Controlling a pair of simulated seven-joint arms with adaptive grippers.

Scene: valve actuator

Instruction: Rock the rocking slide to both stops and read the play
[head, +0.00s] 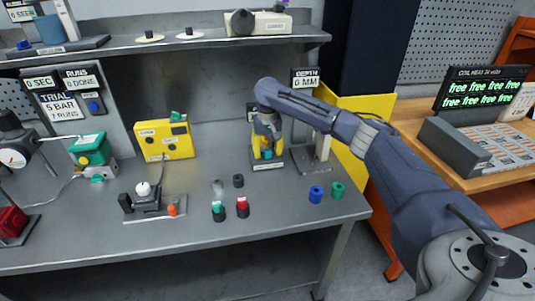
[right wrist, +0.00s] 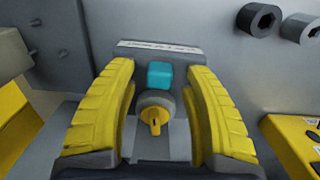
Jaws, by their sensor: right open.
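My right gripper (head: 265,152) is at the back middle of the bench, pointing down over a small labelled fixture (head: 268,166). In the right wrist view its two yellow fingers (right wrist: 158,110) are open. Between them are a teal block (right wrist: 160,75) and a grey round part (right wrist: 155,103) with a yellow tip (right wrist: 155,122). I see no finger closed on either. I cannot tell for sure which part is the rocking slide. A dark device with a white knob (head: 143,188) stands at the bench's front left. My left gripper is not in view.
A yellow box (head: 165,142) stands left of my gripper. A grey post stand (head: 322,150) is close on its right, by the DEPTH sign (head: 305,78). Several small coloured cylinders stand in front. A dial gauge (head: 13,157) is at the far left. The shelf (head: 200,45) overhangs the back.

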